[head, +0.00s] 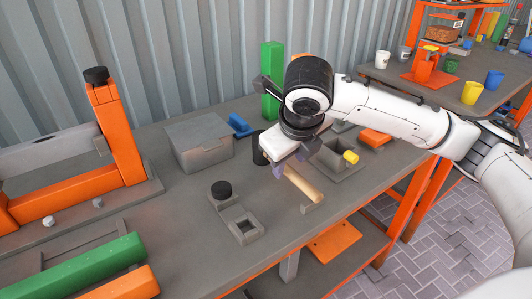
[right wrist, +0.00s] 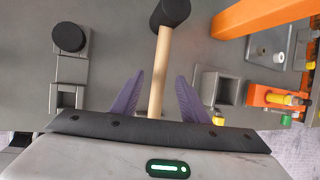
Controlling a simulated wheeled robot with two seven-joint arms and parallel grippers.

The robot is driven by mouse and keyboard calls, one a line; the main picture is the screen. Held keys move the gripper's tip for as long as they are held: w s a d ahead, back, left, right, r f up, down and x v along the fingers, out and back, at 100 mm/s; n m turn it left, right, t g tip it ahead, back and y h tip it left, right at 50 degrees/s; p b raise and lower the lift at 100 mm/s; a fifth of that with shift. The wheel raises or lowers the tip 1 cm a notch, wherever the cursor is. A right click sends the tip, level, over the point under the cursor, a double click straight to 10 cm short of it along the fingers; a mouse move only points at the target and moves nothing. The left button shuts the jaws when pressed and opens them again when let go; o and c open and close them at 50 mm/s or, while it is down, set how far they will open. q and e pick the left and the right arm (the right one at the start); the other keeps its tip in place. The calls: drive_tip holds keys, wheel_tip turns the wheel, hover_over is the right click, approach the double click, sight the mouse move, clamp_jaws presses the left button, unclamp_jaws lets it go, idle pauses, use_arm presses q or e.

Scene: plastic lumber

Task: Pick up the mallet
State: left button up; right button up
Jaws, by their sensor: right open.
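The mallet has a black cylindrical head (head: 259,149) and a pale wooden handle (head: 303,184). It is on the grey workbench, with its handle pointing toward the front edge. My right gripper (head: 288,164) is over the handle, close to the head, and partly covers the mallet. In the right wrist view, the purple fingers (right wrist: 160,76) are apart, one on each side of the handle (right wrist: 158,60), with gaps between. The black head (right wrist: 171,13) lies beyond the fingertips. My left gripper is not in view.
A round black knob (head: 221,189) and a square grey socket (head: 245,230) stand left of the mallet. A grey lidded box (head: 198,145) is behind. A grey holder with a yellow piece (head: 350,157) is at right. Green (head: 90,270) and orange beams lie front left.

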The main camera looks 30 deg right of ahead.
sight(288, 169)
drive_tip(key=x, duration=0.3)
drive_tip(key=shift+f, duration=0.15)
clamp_jaws()
